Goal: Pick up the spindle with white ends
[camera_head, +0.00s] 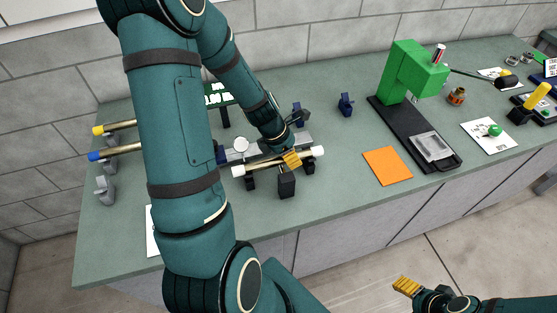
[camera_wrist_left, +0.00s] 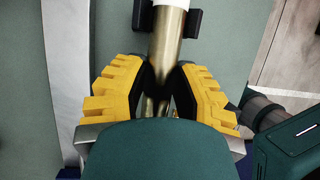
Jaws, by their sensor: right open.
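The spindle with white ends (camera_head: 262,164) is a brass rod with a white cap at each end. It lies across dark supports on the bench in the head view. In the left wrist view its brass shaft (camera_wrist_left: 168,45) runs between my yellow fingers, with a white end at the top edge. My left gripper (camera_head: 292,159) is around the shaft, right of its middle; its fingers (camera_wrist_left: 170,85) press close on both sides and look shut on it. The pads hide part of the shaft. My right gripper (camera_head: 409,287) is open and empty, off the bench at lower right.
Spindles with a yellow end (camera_head: 98,130) and a blue end (camera_head: 94,156) lie at the left. A green machine (camera_head: 412,70) on a black base stands right of centre, near an orange sheet (camera_head: 387,166). My left arm hides part of the bench.

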